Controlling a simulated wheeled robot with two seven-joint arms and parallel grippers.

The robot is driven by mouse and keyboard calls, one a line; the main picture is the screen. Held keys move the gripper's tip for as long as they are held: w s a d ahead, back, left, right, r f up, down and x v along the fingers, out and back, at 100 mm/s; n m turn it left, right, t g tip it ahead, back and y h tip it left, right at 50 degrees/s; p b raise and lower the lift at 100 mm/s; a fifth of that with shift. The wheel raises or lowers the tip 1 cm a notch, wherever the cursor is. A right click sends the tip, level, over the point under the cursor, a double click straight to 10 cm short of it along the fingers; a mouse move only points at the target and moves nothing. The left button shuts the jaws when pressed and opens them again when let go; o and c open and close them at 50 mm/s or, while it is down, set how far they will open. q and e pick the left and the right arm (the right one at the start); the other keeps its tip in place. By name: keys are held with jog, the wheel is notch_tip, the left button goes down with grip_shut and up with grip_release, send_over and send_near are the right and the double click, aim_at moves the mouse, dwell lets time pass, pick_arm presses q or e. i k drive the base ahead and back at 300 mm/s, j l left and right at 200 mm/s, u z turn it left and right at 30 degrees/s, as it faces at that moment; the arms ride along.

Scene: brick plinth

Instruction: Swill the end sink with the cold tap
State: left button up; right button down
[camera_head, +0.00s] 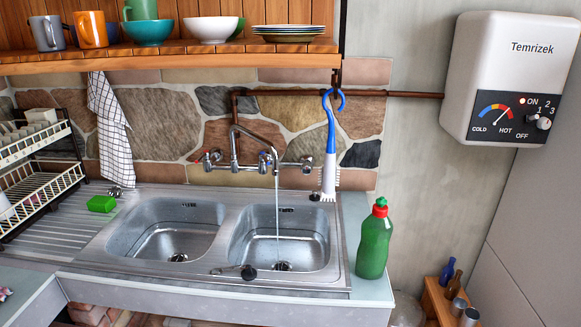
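Two steel basins are set in one sink unit: a left basin (165,228) and a right basin (300,222), the latter nearest the unit's right end. A wall-mounted mixer has a left tap handle (212,157) and a right tap handle (307,163), with a blue-marked part (266,160) near its middle. Its curved spout (252,134) points over the right basin. A thin stream of water (277,215) falls from it to near the drain (282,266). I cannot tell which handle is turned. Neither of my grippers is in view.
A green bottle (374,243) stands right of the unit. A blue-handled brush (329,150) hangs behind the right basin. A green sponge (101,203) and dish rack (35,165) are left. A dark-ended fitting (235,271) lies at the front rim. A water heater (510,80) hangs right.

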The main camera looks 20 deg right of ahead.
aim_at(263, 155)
jog(key=l+z, duration=0.15)
jog(key=l, duration=0.65)
jog(key=i+l+z, duration=0.15)
jog(key=l, duration=0.6)
